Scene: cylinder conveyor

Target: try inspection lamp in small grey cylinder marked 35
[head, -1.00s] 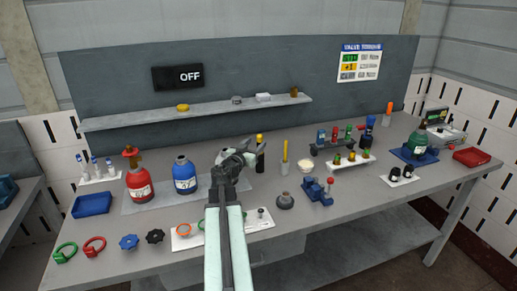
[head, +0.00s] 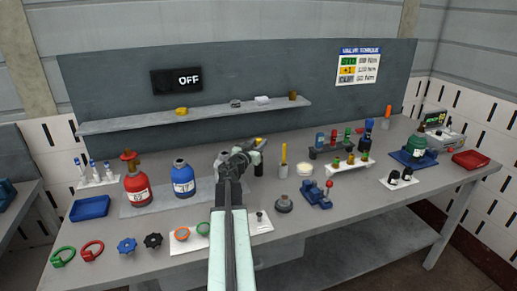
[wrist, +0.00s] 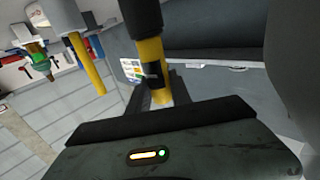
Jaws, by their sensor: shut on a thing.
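The inspection lamp (head: 258,164) is a slim black stick with a yellow end, near the middle of the bench. In the wrist view the lamp (wrist: 148,48) shows black and yellow bands. My gripper (head: 253,155) is shut on it; my gripper (wrist: 160,95) also shows in the wrist view. I cannot tell whether the lamp's lower end touches the bench. A light grey rounded top (head: 221,158), likely the small grey cylinder, stands just left of my gripper, mostly hidden by my arm. A large grey curved surface (wrist: 293,60) fills the wrist view's right side. No 35 marking is readable.
A red cylinder (head: 138,188) and a blue cylinder (head: 183,180) stand to the left. A shelf (head: 200,115) runs behind. The wall display (head: 177,80) reads OFF.

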